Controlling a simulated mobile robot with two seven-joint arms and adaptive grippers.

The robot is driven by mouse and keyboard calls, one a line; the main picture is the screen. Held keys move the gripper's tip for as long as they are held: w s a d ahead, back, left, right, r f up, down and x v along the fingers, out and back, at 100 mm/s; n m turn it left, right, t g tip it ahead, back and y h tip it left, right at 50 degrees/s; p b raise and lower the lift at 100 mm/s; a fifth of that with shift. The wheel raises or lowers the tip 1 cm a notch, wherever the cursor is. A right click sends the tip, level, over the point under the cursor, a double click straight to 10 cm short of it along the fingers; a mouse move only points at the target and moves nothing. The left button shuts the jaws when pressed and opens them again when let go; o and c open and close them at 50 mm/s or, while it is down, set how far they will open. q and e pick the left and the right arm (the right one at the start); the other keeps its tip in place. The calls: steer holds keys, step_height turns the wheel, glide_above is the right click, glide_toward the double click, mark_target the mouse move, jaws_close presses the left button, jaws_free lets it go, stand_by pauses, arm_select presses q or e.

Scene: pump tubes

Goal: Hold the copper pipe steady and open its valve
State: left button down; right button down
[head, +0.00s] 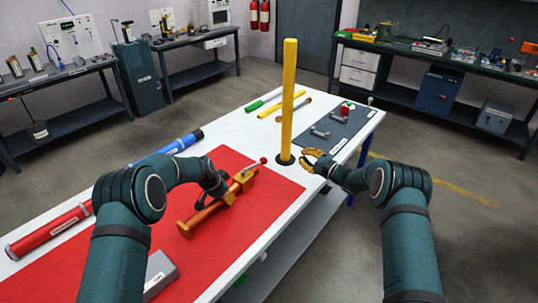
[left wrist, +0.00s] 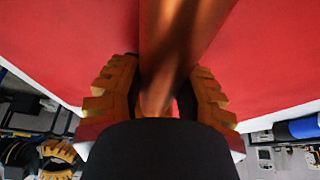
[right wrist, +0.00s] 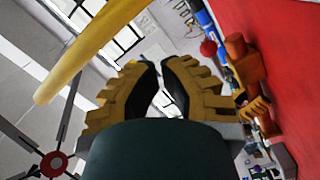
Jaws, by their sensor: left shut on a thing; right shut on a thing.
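The copper pipe (head: 207,217) lies on the red mat (head: 255,208), running diagonally, with an orange valve body (head: 243,180) at its far end. A thin lever with a red ball (head: 263,160) sticks out there. My left gripper (head: 222,188) is shut on the pipe near its middle; in the left wrist view the pipe (left wrist: 178,60) passes between its fingers. My right gripper (head: 308,159) is right of the lever, apart from it. In the right wrist view its fingers (right wrist: 158,66) are nearly together with nothing visible between, and the red ball (right wrist: 208,48) is off to the right.
A tall yellow post (head: 288,100) stands in the table close to my right gripper. A red tube (head: 48,230) and a blue tube (head: 168,146) lie along the left edge. A dark mat (head: 338,130) with small parts is behind. A grey block (head: 160,273) lies in front.

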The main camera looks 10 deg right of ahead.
steer(key=s+a+m+t+h, duration=0.25)
steer(key=s+m+h, duration=0.2)
steer(key=m, duration=0.65)
steer(key=m+g+h, duration=0.2)
steer(key=m, duration=0.3)
glide_toward(266, 159)
steer(key=x, duration=0.7)
steer(key=shift+w+f, duration=0.1)
steer(key=shift+w, duration=0.25)
steer(key=shift+r+x, duration=0.15)
steer(key=shift+x, duration=0.6)
steer(key=shift+r+x, duration=0.15)
steer(key=shift+x, duration=0.65)
